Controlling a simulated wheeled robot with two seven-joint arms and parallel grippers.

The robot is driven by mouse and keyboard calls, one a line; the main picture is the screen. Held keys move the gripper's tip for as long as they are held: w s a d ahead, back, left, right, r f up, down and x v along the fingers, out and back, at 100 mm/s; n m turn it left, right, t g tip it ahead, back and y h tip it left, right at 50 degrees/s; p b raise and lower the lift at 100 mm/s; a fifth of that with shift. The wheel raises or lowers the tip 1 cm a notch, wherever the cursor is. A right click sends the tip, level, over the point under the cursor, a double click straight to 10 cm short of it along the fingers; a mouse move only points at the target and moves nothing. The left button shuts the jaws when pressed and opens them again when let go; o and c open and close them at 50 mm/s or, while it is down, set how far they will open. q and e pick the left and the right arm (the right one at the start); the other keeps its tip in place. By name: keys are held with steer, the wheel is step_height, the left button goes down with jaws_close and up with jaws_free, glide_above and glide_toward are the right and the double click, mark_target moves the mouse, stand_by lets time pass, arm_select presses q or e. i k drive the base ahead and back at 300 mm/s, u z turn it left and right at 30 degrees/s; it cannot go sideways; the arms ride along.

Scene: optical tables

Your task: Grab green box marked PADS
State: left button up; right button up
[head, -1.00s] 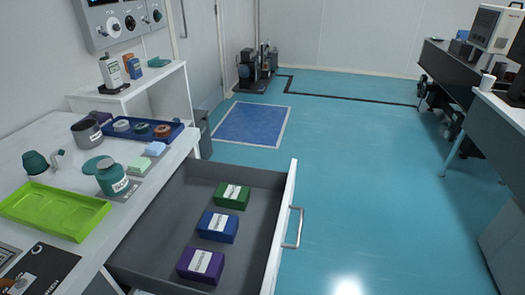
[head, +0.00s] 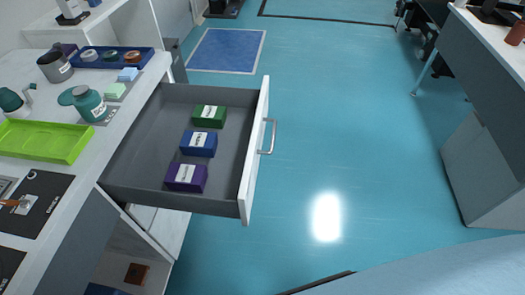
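A green box (head: 209,118) with a white label lies in the open grey drawer (head: 141,160), at the far end of a row. The label's writing is too small to read. A blue box (head: 198,144) lies nearer to me, and a purple box (head: 186,178) is nearest. The boxes are apart from each other, and nothing covers the green one. Neither of my grippers shows in the head view.
The drawer front with its handle (head: 268,136) juts into the aisle. The white counter (head: 88,145) at left holds a lime green tray (head: 48,141), a teal jar (head: 89,106) and a blue tray (head: 103,59). The teal floor (head: 350,120) right of the drawer is clear.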

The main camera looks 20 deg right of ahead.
mark_target(209, 116)
steer(key=u, duration=0.1)
steer(key=k, duration=0.25)
steer(key=z, duration=1)
steer(key=i, duration=0.55)
steer(key=u, duration=0.6)
